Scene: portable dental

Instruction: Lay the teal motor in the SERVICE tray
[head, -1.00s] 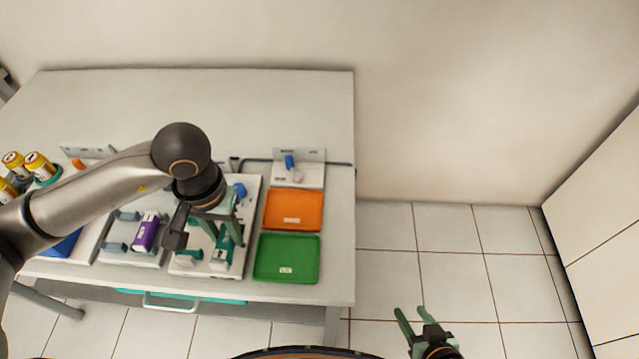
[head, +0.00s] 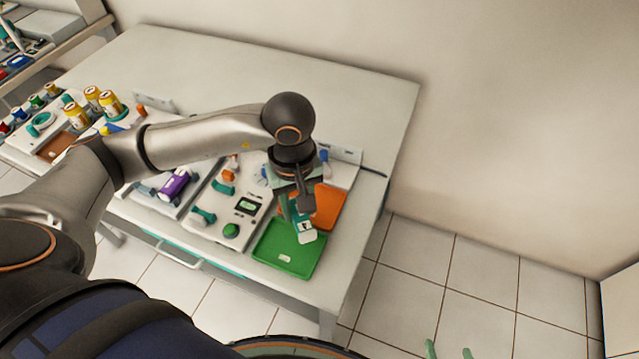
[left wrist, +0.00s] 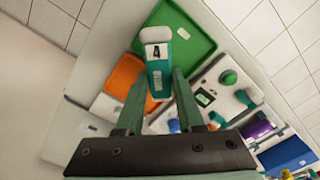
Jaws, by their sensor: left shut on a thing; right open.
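My left gripper (head: 296,212) is shut on the teal motor (head: 304,234). The motor hangs over the upper part of the green tray (head: 285,262), near its border with the orange tray (head: 328,208). In the left wrist view the motor (left wrist: 157,68), teal with a white end marked "4", sits between the green fingers (left wrist: 163,88), with the green tray (left wrist: 184,20) behind it. My right gripper (head: 448,351) is open and empty at the bottom edge, mostly cut off.
A white station with a small display (head: 249,205) and a green button (head: 231,230) stands left of the green tray. A purple motor (head: 174,184) lies further left, and yellow cans (head: 108,102) stand beyond. Floor lies right of the table.

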